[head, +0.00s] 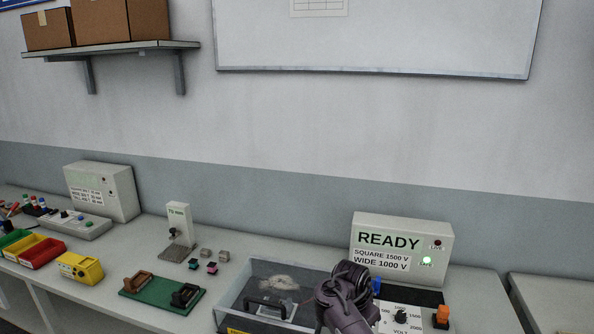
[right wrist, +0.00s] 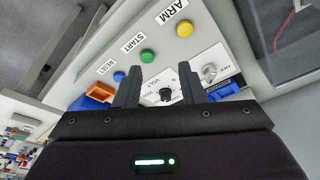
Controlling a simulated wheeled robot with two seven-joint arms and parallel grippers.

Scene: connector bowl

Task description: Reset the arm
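My right arm comes up from the bottom of the head view, and its dark wrist (head: 345,297) covers part of the tester's control panel (head: 397,318). In the right wrist view my right gripper (right wrist: 158,78) is open and empty, with its two fingers apart and the VOLT knob (right wrist: 166,95) showing between them. Beyond the fingers are a yellow ARM button (right wrist: 185,29), a green START button (right wrist: 148,55) and a blue RESET button (right wrist: 118,76). I cannot tell whether a fingertip touches the panel. My left gripper is not in view.
A clear-lidded box (head: 235,300) stands left of my wrist. Behind it a display box (head: 402,222) reads READY, with its green SAFE lamp lit. An orange connector (head: 441,315) sits at the panel's right. A green fixture (head: 160,296) and yellow bin (head: 80,267) lie left.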

